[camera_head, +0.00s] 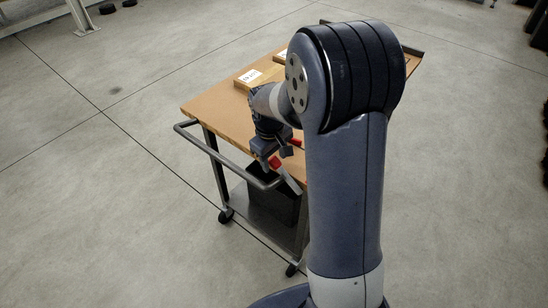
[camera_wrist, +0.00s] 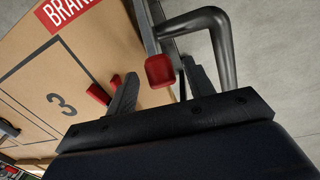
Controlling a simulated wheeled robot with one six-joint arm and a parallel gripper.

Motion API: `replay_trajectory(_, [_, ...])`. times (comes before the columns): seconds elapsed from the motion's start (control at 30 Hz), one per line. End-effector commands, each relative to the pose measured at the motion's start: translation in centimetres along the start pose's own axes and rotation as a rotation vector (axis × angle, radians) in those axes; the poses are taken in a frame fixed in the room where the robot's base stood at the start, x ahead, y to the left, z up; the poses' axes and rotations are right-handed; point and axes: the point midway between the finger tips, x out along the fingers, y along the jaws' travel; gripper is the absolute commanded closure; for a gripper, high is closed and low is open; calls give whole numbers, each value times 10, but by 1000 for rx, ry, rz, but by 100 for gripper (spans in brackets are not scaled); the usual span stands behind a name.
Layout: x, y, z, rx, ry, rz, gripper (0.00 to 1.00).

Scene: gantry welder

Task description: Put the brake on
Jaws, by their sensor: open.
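A grey brake lever with a red knob (camera_wrist: 160,71) shows in the wrist view at the table's edge. Its grey bar runs from the knob to the top of the picture. In the head view the red knob (camera_head: 274,162) shows near the cart's corner. My gripper (camera_wrist: 160,76) is open, one finger on each side of the knob with space beside it. I cannot tell how deep the knob sits between the fingers. In the head view my gripper (camera_head: 276,156) is at the cart's handle end. A red label reading "BRA" (camera_wrist: 70,13) is cut off by the frame.
The cart (camera_head: 215,105) has a brown top with wooden blocks (camera_head: 260,75) bearing white labels. A bent grey handle (camera_wrist: 222,40) is close to the right finger. Small red pieces (camera_wrist: 98,94) lie left of the left finger. Open floor surrounds the cart.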

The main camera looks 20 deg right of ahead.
Motion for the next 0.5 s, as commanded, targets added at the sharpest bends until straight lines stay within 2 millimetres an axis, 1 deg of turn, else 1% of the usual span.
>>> replay_trajectory(0.1, [4,0,0,0,0,0,50])
replay_trajectory(0.33, [5,0,0,1,1,0,50])
replay_trajectory(0.5, [5,0,0,1,1,0,63])
